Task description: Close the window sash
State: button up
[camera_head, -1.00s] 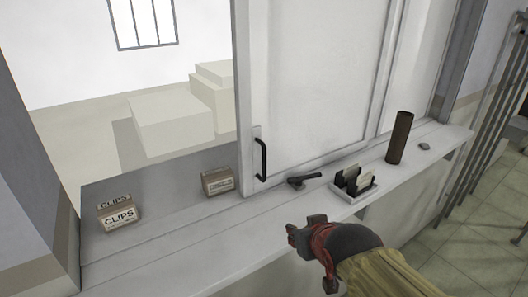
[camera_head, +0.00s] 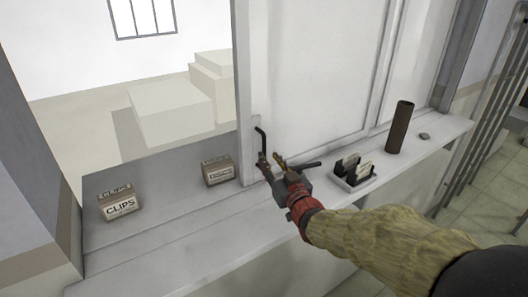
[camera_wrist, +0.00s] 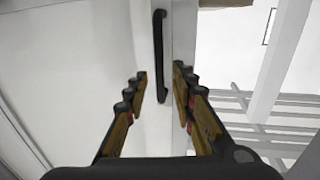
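The window sash (camera_head: 320,80) is a white sliding panel covering the right part of the opening; the left part stands open. Its black bar handle (camera_head: 259,137) is near the sash's left edge, its lower part hidden behind my gripper in the head view. My gripper (camera_head: 271,160) is at the handle's lower end, fingers apart. In the wrist view the handle (camera_wrist: 158,50) stands upright ahead, and its lower end lies just beyond and between the open fingertips of my gripper (camera_wrist: 160,76). I see no clear contact.
On the sill (camera_head: 190,235) stand two small boxes, a clips box (camera_head: 120,204) and another (camera_head: 218,172), in the open part. A black latch-like piece (camera_head: 308,165), a card holder (camera_head: 353,172), a brown cylinder (camera_head: 399,128) and a grey stone (camera_head: 423,136) are to the right.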

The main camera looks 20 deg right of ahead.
aim_at(265, 153)
jog(key=w, duration=0.5)
jog(key=shift+w+a+p, duration=0.3)
jog(key=shift+w, duration=0.1)
jog(key=shift+c, duration=0.9)
jog(key=c, duration=0.4)
grip_shut()
